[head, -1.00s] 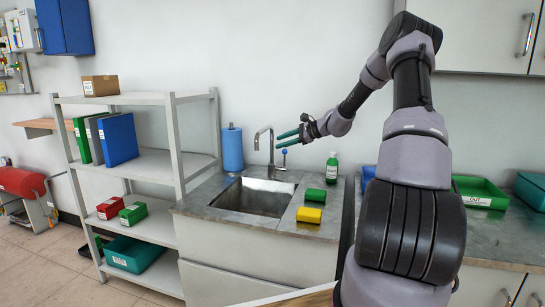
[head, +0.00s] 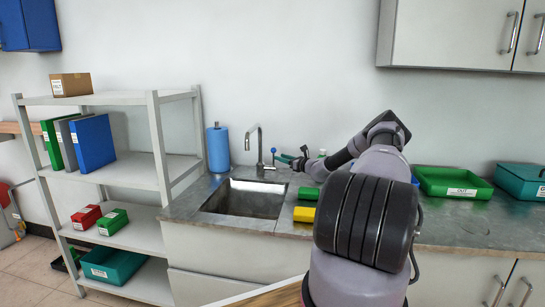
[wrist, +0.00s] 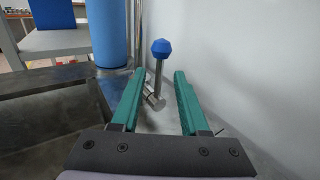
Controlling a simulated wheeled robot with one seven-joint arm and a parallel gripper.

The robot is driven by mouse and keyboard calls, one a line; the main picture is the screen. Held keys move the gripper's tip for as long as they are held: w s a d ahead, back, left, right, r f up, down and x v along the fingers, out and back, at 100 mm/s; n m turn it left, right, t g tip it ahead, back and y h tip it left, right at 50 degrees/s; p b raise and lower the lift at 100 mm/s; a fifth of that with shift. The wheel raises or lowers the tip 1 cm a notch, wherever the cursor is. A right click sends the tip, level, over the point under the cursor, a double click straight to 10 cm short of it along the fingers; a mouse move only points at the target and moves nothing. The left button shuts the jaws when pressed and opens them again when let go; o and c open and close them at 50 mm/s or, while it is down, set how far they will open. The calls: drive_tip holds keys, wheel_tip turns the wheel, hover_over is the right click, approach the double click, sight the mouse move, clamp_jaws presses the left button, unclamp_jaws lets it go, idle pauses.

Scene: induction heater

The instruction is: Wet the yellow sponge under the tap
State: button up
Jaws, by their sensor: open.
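The yellow sponge (head: 304,214) lies on the counter just right of the sink (head: 243,198), in front of a green sponge (head: 308,193). The tap (head: 259,147) stands at the back of the sink, with its spout over the basin. Its lever has a blue knob (wrist: 161,47), which also shows in the head view (head: 273,151). My gripper (wrist: 157,72) is open and empty, with green fingers on either side of the lever, which appears in the gap ahead. In the head view my gripper (head: 280,162) is by the tap's right side. I cannot tell whether it touches the lever.
A blue paper roll (head: 218,148) stands left of the tap. A shelf unit (head: 130,156) is further left. A green tray (head: 452,181) and a teal tray (head: 522,181) sit on the right counter. The wall is close behind the tap.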

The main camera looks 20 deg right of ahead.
drive_tip(key=x, duration=0.6)
clamp_jaws()
drive_tip(key=shift+d, duration=0.1)
idle(1.3)
